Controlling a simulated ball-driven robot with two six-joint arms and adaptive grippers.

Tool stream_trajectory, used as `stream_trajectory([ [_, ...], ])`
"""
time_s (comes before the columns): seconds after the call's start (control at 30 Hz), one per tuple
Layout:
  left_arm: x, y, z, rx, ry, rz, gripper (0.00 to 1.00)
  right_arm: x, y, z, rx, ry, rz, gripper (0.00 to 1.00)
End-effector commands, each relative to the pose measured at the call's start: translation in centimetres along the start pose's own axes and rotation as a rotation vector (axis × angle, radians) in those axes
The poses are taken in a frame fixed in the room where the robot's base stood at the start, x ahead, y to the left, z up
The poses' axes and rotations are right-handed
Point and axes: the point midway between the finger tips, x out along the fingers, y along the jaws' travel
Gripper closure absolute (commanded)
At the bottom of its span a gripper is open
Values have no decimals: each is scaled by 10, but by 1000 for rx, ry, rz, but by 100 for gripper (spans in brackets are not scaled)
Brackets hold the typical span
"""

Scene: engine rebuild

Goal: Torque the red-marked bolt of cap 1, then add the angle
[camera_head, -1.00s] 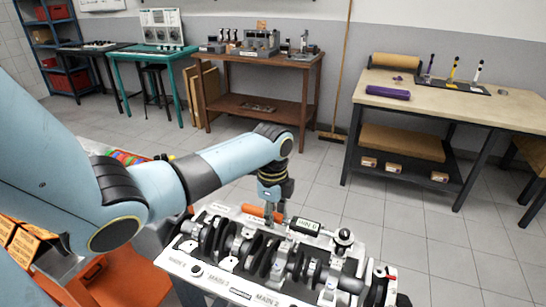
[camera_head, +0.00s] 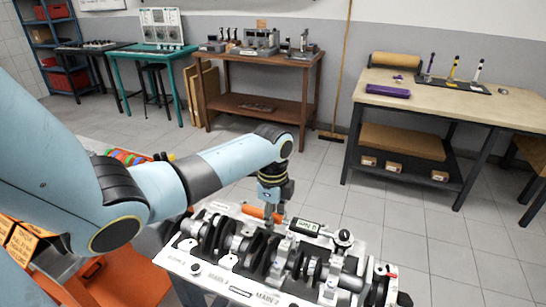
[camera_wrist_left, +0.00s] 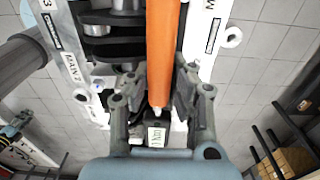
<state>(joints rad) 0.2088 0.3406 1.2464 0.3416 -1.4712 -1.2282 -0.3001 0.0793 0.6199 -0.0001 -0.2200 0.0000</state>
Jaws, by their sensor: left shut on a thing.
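A torque tool with an orange handle (camera_head: 260,213), a dark body with a small display (camera_head: 306,228) and a round head (camera_head: 343,238) lies across the engine block (camera_head: 228,282). My left gripper (camera_head: 273,208) is shut on this tool near the inner end of the orange handle. In the left wrist view the orange handle (camera_wrist_left: 160,50) runs between the fingers, with the display (camera_wrist_left: 156,137) near the palm. A small red mark (camera_head: 391,273) shows at the block's right end. Whether the tool's head sits on a bolt is too small to tell. My right gripper is out of view.
The crankshaft (camera_head: 262,250) and its caps fill the block top. A wooden-topped bench (camera_head: 460,97) stands at the back right, with a purple roll (camera_head: 388,91). A brown bench (camera_head: 260,58) stands behind. An orange stand (camera_head: 130,275) is at the lower left. Open floor lies between.

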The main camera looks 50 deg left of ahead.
Motion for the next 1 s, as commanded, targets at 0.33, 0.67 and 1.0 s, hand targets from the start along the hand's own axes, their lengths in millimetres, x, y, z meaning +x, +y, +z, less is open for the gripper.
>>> stream_trajectory([
  [0.33, 0, 0, 0, 1, 1, -1, 100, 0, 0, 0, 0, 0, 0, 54],
  [0.67, 1, -9, 0, 47, 0, -1, 100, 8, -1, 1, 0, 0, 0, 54],
  [1.0, 0, -18, -1, 99, 0, -1, 100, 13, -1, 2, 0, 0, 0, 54],
])
